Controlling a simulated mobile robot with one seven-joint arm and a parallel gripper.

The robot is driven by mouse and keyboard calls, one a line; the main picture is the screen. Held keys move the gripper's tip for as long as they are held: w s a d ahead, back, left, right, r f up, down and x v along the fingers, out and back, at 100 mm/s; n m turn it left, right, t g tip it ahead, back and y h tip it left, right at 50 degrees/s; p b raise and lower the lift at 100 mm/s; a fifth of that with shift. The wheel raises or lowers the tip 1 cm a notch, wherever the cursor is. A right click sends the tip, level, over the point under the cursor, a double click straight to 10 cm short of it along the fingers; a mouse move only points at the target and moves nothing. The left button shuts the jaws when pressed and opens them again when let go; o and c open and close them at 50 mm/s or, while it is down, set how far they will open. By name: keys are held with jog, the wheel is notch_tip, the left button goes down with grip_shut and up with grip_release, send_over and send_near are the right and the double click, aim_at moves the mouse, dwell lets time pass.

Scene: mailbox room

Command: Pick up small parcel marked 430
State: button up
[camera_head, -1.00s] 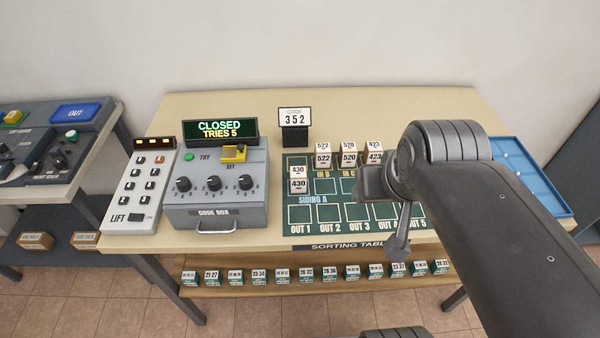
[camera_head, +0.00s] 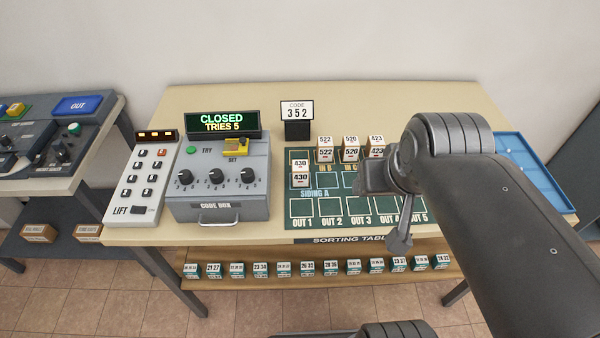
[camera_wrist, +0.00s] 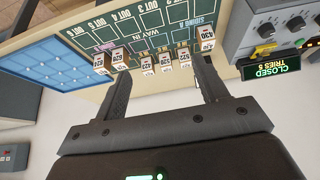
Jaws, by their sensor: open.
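In the head view my arm hides much of the gripper, which is to the right of the parcel.
Parcels marked 522 (camera_head: 325,155), 520 (camera_head: 350,153) and 423 (camera_head: 376,152) stand in a row right of 430. The code box (camera_head: 215,190) is left of the mat. A code sign (camera_head: 297,110) stands behind. A blue tray (camera_head: 535,170) is at right.

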jog(key=w+a+f+g, duration=0.1)
jog(key=w+a, duration=0.2)
jog(key=w, duration=0.3)
jog(key=w+a+f+g, duration=0.1)
jog(key=w+a+g, duration=0.1)
jog(key=w, duration=0.5)
jog(key=g, duration=0.2)
send_over(300, 167)
jog(key=f, duration=0.9)
jog(key=shift+d+f, duration=0.25)
jog(key=shift+f, duration=0.05)
jog(key=shift+w+a+f+g, duration=0.2)
jog(key=shift+f+g, duration=0.1)
jog(key=shift+f, duration=0.3)
notch_tip(300, 167, down, 10)
jog(key=shift+s+f, duration=0.15)
jog(key=c, duration=1.1)
